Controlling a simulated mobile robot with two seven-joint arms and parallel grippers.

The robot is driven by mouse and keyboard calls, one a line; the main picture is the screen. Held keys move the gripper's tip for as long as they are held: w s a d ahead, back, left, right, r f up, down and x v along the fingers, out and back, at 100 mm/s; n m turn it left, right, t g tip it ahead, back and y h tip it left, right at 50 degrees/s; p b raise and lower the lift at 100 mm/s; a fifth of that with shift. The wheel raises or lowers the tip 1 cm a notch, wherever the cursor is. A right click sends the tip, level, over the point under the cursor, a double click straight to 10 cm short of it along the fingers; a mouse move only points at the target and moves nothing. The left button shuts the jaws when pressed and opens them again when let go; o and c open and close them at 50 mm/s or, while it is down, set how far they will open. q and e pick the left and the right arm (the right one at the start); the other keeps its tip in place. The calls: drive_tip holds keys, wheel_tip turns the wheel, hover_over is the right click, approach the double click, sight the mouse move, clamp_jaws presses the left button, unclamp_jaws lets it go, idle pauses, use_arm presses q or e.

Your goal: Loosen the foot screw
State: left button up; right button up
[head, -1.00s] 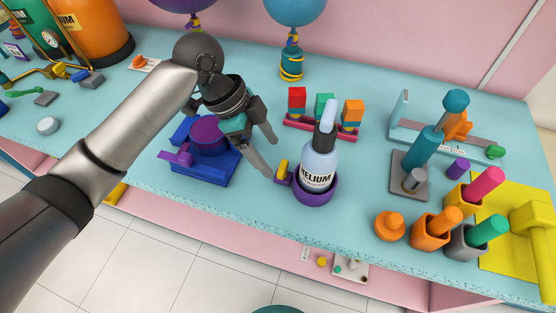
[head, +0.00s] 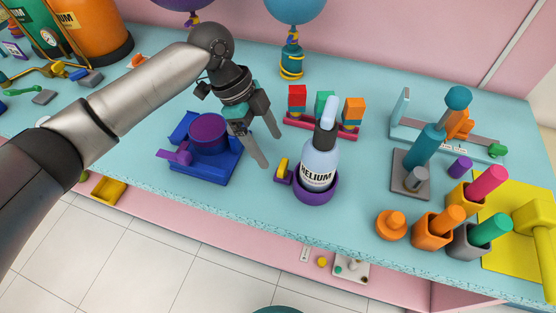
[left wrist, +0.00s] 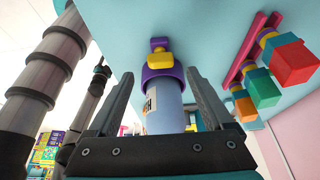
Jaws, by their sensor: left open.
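A white and pale blue bottle labelled HELIUM (head: 319,165) stands upright in a round purple foot (head: 318,191) near the table's front edge. A yellow screw (head: 283,166) sits on a small purple block at the foot's left side. My left gripper (head: 271,150) is open and empty, just above and left of the screw, apart from it. In the left wrist view, the yellow screw (left wrist: 159,52) and the purple foot (left wrist: 163,73) show between the two spread fingers, with the bottle beyond.
A blue base with a purple round top (head: 208,133) stands left of my gripper. Behind the bottle is a red rack (head: 320,129) with coloured blocks. A grey stand with a teal post (head: 422,150) and coloured pegs in holders stand to the right.

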sight(283, 169)
use_arm(q)
drive_tip(key=x, duration=0.6)
drive_tip(key=shift+f, duration=0.15)
drive_tip(key=shift+c, duration=0.2)
clamp_jaws()
idle(0.3)
